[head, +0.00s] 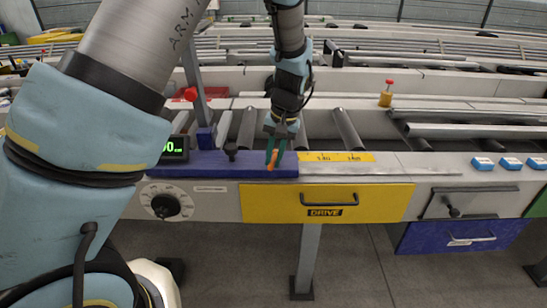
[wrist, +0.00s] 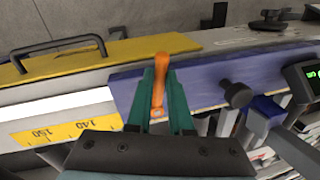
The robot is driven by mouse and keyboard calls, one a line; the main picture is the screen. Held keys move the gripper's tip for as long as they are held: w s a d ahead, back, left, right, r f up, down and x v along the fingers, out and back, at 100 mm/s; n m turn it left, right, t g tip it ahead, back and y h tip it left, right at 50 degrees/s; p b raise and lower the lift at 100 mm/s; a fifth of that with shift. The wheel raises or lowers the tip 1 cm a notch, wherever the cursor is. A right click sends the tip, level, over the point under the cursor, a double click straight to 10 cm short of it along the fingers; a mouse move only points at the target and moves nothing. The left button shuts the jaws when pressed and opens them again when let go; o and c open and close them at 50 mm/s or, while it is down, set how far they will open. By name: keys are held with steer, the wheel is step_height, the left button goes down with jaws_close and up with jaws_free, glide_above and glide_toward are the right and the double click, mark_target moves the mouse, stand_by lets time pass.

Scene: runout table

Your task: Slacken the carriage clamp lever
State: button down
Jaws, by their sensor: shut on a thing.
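The carriage clamp lever (wrist: 160,82) is a small orange handle on the blue carriage (wrist: 228,72). In the wrist view it stands between the two green fingers of my gripper (wrist: 160,98), which are shut on it. In the head view the orange lever (head: 272,160) shows at the carriage's right end, with my gripper (head: 275,150) reaching down to it from above. The blue carriage (head: 190,164) lies along the front rail. The lower part of the lever is partly hidden by the fingers.
A yellow scale (head: 337,157) lies right of the carriage. A black knob (head: 231,150) and a green-lit display (head: 174,147) are to its left. Below are a yellow DRIVE drawer (head: 375,203) and a dial (head: 165,206). Rollers (head: 348,129) lie behind. Blue boxes (head: 510,163) sit far right.

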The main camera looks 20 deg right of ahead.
steer(key=c, duration=0.8)
jaws_free()
steer(key=r, duration=0.3)
steer(key=d+r+b, duration=0.1)
steer(key=r, duration=0.3)
steer(key=s+r+b, duration=0.1)
steer(key=r, duration=0.2)
steer(key=shift+d+r, duration=0.3)
steer(key=shift+d, duration=0.05)
steer(key=shift+a, duration=0.1)
steer(key=w+a+f+n, duration=0.15)
steer(key=w+a, duration=0.25)
steer(key=a, duration=0.8)
steer(key=s+a+n, duration=0.1)
steer(key=s+a, duration=0.1)
steer(key=a, duration=0.5)
steer(key=s+a+f+n+h, duration=0.1)
steer(key=s+a+n, duration=0.1)
steer(key=a, duration=0.5)
steer(key=s+a+f+n+h, duration=0.1)
steer(key=s+a, duration=0.1)
steer(key=a, duration=0.6)
steer(key=shift+s+a+f+n, duration=0.1)
steer(key=shift+f+n, duration=0.05)
steer(key=shift+n, duration=0.2)
